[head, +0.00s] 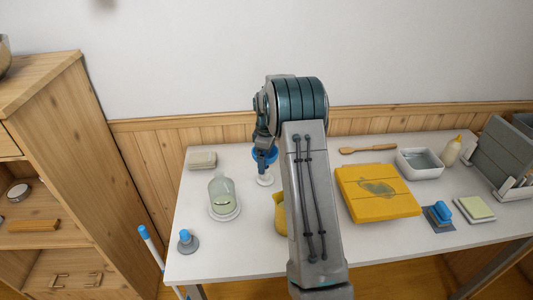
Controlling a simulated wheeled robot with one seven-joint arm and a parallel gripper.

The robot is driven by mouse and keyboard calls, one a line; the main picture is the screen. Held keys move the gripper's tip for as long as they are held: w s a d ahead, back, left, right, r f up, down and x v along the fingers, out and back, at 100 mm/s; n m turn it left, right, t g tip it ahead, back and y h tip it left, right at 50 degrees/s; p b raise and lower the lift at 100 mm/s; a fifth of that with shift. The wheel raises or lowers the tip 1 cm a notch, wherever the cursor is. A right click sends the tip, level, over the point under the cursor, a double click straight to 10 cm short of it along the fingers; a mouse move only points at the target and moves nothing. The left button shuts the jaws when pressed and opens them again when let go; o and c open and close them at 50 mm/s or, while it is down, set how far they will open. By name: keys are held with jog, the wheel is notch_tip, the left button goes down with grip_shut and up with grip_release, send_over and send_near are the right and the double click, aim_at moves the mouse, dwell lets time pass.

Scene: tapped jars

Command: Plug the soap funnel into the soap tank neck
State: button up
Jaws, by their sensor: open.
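The soap tank looks to be the clear, pale greenish jar (221,190) standing upright on a round white base (226,216) at the left of the table. Its narrow neck points up, and I see nothing in it. A blue, round-rimmed piece, probably the soap funnel (265,156), is behind and to the right of the jar, above a small white round foot (265,180). My gripper (264,146) is open, pointing down right at the blue piece. The fingers are small and partly hidden by my arm, so I cannot tell whether they touch it.
A grey-and-blue knobbed piece (187,242) stands at the front left. A yellow container (280,214) is partly behind my arm. The table between jar and blue piece looks clear.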

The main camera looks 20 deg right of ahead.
jog(key=c, duration=1)
jog(key=shift+o, duration=0.2)
jog(key=shift+r+p, duration=0.3)
jog(key=shift+r, duration=0.15)
jog(key=shift+c, duration=0.2)
jog(key=shift+r+p, duration=0.45)
jog(key=shift+r, duration=0.4)
notch_tip(320, 180, up, 6)
jog(key=p, duration=0.4)
jog(key=shift+r, duration=0.15)
